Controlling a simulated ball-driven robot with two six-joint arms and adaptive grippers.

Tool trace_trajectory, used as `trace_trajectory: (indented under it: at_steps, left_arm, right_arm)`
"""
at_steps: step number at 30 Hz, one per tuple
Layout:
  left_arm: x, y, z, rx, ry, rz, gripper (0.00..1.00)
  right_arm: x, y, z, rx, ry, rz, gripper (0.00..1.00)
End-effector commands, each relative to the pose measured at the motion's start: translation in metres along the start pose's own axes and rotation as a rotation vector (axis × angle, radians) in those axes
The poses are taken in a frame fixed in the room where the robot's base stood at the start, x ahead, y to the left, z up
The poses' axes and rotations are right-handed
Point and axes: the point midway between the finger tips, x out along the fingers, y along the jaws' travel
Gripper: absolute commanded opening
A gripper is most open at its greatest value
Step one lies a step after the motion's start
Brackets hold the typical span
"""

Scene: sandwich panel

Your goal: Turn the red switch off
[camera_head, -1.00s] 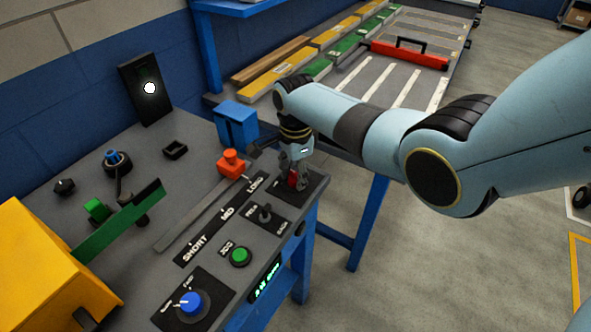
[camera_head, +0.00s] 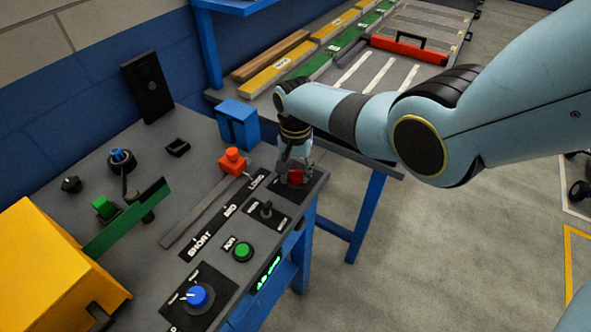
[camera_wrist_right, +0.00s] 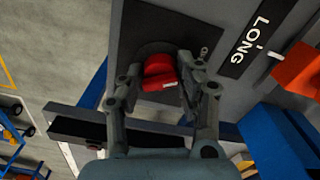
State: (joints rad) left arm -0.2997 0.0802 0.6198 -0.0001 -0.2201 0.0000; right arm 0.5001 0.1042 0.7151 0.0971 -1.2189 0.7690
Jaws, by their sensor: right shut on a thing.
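The red switch (camera_head: 296,176) sits on a dark plate at the panel's right corner, beside the LONG label. My right gripper (camera_head: 292,172) reaches down over it from above. In the right wrist view the red switch (camera_wrist_right: 160,72) lies between the two fingertips of my right gripper (camera_wrist_right: 160,82), which are shut on it. The fingers hide part of the switch in the head view. The lamp on the black upright box (camera_head: 150,86) is dark. My left gripper is not in view.
An orange-red slider knob (camera_head: 233,160) stands left of the gripper, with a blue block (camera_head: 238,124) behind it. A small toggle (camera_head: 266,209), a green button (camera_head: 242,251) and a blue knob (camera_head: 198,295) are nearer. A yellow box (camera_head: 52,270) fills the lower left.

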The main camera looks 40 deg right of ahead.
Motion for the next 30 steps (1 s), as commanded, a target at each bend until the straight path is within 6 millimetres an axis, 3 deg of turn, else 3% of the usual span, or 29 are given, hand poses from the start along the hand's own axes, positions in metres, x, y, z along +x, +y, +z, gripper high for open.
trace_trajectory:
  at_steps: [22, 23, 27, 30]
  left_arm:
    - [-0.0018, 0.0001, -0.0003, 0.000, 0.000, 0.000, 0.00]
    - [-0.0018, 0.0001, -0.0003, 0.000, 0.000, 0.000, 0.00]
    - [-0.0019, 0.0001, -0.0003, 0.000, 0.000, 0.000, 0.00]
    - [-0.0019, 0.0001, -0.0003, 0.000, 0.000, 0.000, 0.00]
  right_arm:
    - [-0.0003, -0.0007, -0.0004, -0.084, 0.001, -0.002, 0.03]
    - [-0.0003, -0.0007, -0.0004, -0.083, 0.001, -0.002, 0.39]
    - [-0.0003, -0.0006, -0.0003, -0.083, 0.001, -0.001, 0.57]
    - [-0.0002, -0.0005, -0.0002, -0.083, 0.001, -0.001, 0.58]
